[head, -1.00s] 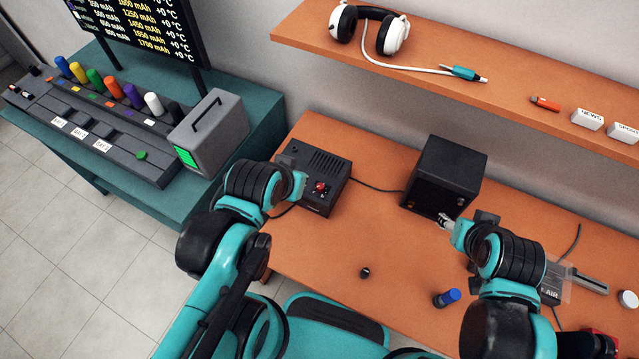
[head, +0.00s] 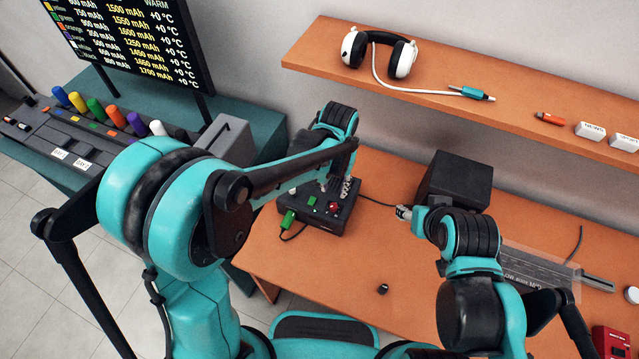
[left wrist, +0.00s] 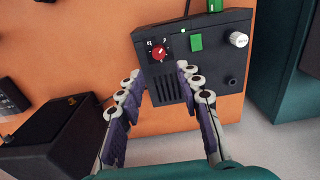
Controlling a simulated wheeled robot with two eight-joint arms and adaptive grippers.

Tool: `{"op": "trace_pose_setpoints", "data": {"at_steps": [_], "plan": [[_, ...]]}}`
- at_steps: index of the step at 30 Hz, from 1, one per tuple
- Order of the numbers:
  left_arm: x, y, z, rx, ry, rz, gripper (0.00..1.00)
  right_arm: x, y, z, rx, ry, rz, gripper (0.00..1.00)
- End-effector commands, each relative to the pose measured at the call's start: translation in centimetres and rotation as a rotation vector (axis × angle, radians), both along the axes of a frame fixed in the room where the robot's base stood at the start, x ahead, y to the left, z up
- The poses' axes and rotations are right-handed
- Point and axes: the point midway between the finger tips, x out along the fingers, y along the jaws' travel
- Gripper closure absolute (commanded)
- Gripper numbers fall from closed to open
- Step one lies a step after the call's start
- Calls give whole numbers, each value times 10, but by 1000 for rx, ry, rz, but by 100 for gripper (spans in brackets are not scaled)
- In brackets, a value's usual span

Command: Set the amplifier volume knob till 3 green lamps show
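The amplifier is seemingly the black box (head: 345,215) with a red knob (head: 333,207), standing at the left end of the orange table. In the left wrist view the red knob (left wrist: 159,54) has printed marks around it, with a green rectangle (left wrist: 196,43) and a white knob (left wrist: 238,39) alongside. A small pale lit dot (left wrist: 183,30) shows above; I cannot count green lamps. My left gripper (head: 345,187) is over the box. Its fingers (left wrist: 160,72) are apart and empty, just short of the red knob. My right gripper (head: 403,212) is beside another black box; its opening is unclear.
The other black box (head: 458,180) stands to the right, joined by a cable. A green plug (head: 288,217) is at the amplifier's front left. A small black cap (head: 382,288) lies on the table (head: 330,265). A shelf with headphones (head: 405,58) hangs above.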

Motion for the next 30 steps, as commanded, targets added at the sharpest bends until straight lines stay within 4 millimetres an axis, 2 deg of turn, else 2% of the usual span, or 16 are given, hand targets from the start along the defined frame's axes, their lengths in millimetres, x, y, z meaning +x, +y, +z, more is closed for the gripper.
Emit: {"op": "trace_pose_setpoints", "data": {"at_steps": [8, 24, 27, 30], "plan": [[1, -6, -22, 6, 15, -8, 65, 0, 0, -12, 0, 0, 0, 51], [1, -5, -103, 5, 13, -8, 65, 0, 0, -71, 0, 0, 0, 51], [1, -5, -95, 5, 13, -8, 91, 0, 0, -64, 0, 0, 0, 51], [1, -5, -94, 5, 13, -8, 93, 0, 0, -64, 0, 0, 0, 51]]}}
